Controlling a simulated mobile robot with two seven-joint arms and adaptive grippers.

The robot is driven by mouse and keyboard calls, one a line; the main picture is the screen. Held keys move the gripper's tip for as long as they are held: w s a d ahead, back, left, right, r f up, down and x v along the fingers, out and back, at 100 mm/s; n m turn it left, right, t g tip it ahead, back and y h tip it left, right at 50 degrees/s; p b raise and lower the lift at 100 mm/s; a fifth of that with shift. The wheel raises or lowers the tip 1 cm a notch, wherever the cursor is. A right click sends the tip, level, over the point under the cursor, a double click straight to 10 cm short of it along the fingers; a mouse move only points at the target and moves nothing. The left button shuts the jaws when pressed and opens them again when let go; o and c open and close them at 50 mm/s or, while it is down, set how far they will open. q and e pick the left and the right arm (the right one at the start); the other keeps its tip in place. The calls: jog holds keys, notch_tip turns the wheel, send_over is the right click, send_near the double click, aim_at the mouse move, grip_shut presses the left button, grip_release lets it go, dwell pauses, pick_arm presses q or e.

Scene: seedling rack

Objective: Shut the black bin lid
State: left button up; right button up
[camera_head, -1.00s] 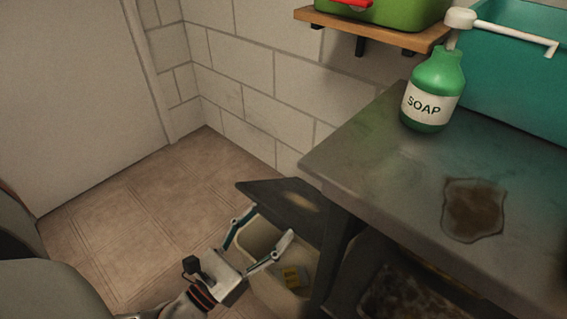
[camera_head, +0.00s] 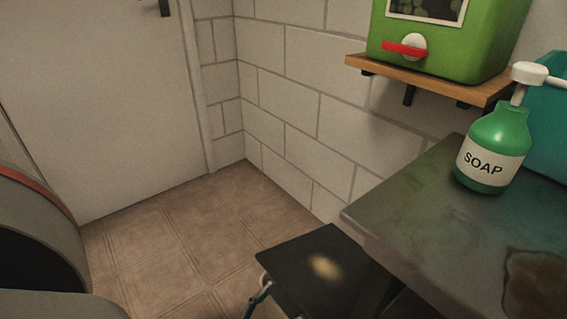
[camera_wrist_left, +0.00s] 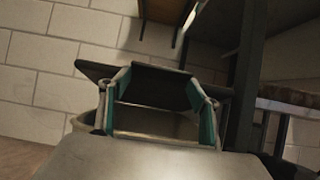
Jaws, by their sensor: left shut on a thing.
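The black bin lid (camera_head: 322,268) is at the bottom of the head view, beside the counter's front corner, with a pale smudge on it. In the wrist view the dark lid (camera_wrist_left: 160,82) is tilted up above the cream bin (camera_wrist_left: 84,122), whose mouth is partly uncovered. My left gripper (camera_wrist_left: 161,76) has its teal fingers on either side of the lid's dark part and is shut on it; the exact contact is hard to see. In the head view only one finger shows, at the bottom edge. My right gripper is not in view.
The grey counter (camera_head: 400,215) overhangs close to the right of the lid, with a green soap bottle (camera_head: 492,150) on it. A wooden shelf (camera_head: 425,82) carries a green container (camera_head: 480,40). Tiled floor (camera_head: 180,250) lies open to the left, before a white door (camera_head: 90,100).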

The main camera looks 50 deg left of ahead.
pick_arm(q)
jog(key=shift+t, duration=0.9)
jog(key=shift+s+a+f, duration=0.15)
jog(key=shift+a+f, duration=0.05)
jog(key=shift+f, duration=1.1)
jog(key=shift+s+a+f, duration=0.1)
jog(key=shift+a+f, duration=0.05)
jog(key=shift+f, duration=1.1)
jog(key=o, duration=1.6)
jog(key=shift+f, duration=0.1)
jog(key=shift+s+d, duration=0.1)
jog(key=shift+d, duration=0.2)
